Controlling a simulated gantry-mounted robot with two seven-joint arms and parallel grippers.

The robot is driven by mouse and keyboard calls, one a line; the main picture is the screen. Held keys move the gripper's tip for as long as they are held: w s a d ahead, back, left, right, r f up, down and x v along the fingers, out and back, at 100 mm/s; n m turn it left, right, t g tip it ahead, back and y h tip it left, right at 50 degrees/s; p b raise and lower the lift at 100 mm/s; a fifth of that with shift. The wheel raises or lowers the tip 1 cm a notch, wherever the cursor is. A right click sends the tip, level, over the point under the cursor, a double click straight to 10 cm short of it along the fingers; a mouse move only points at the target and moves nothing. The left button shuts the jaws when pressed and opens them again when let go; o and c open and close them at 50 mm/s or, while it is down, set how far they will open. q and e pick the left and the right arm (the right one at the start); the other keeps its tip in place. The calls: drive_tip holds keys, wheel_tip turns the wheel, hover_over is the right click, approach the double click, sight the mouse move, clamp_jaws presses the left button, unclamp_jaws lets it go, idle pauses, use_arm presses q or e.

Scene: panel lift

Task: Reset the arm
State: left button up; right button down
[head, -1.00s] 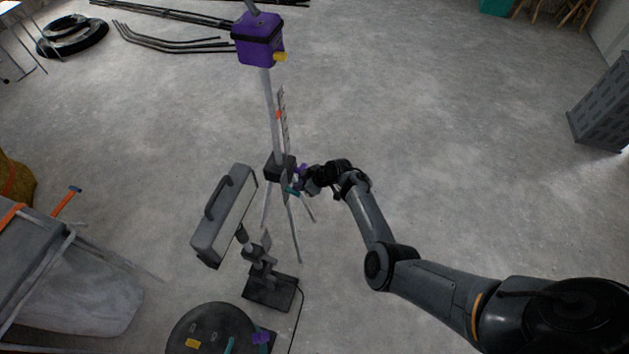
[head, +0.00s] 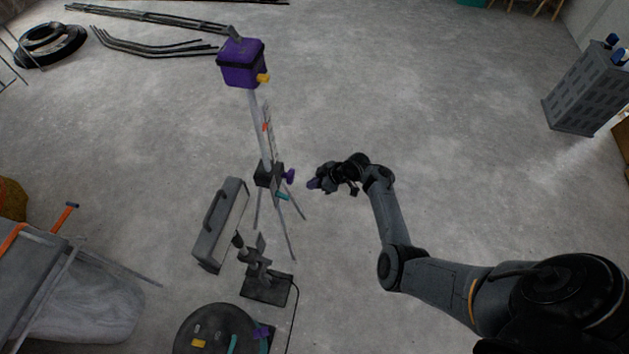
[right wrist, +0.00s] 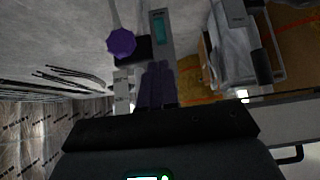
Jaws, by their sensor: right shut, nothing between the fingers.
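My right gripper (head: 314,184) is shut and empty, with its purple fingertips pressed together. It is to the right of the tripod stand (head: 268,172), with a gap between the fingertips and the stand's purple knob (head: 289,176). In the right wrist view the shut fingers (right wrist: 155,85) point toward the stand, and the purple knob (right wrist: 121,43) shows to their upper left. My right arm reaches in from the lower right. My left gripper is not in view.
A purple box (head: 241,63) tops the stand's pole. A grey work lamp (head: 221,224) and a round black base (head: 221,335) stand nearby. A covered table (head: 40,275) is at the left, a grey crate (head: 587,92) at the right. The floor between gripper and crate is clear.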

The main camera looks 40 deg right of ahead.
drive_tip(key=shift+s+d+r, duration=0.1)
idle(0.3)
drive_tip(key=s+f+n+g+h, duration=0.1)
drive_tip(key=s+f+g+h, duration=0.1)
drive_tip(key=s+f, duration=0.65)
drive_tip(key=s+f+n+g+h, duration=0.1)
drive_tip(key=s+f+g, duration=0.2)
drive_tip(key=s, duration=1)
drive_tip(key=s+a+r+h, duration=0.2)
drive_tip(key=s+a+r, duration=0.2)
drive_tip(key=a, duration=0.1)
drive_tip(key=s+a+r+m+t, duration=0.1)
drive_tip(key=a+r+m, duration=0.1)
drive_tip(key=a+r, duration=0.65)
drive_tip(key=s+a+r+m+t, duration=0.15)
drive_tip(key=a+r, duration=0.35)
drive_tip(key=r, duration=0.6)
wheel_tip(320, 180, up, 29)
drive_tip(key=d+m+p, duration=0.1)
drive_tip(key=m+p, duration=0.2)
drive_tip(key=p, duration=2.4)
drive_tip(key=shift+d+g+y+p, duration=0.15)
drive_tip(key=shift+g+y+p, duration=0.15)
drive_tip(key=shift+g, duration=0.15)
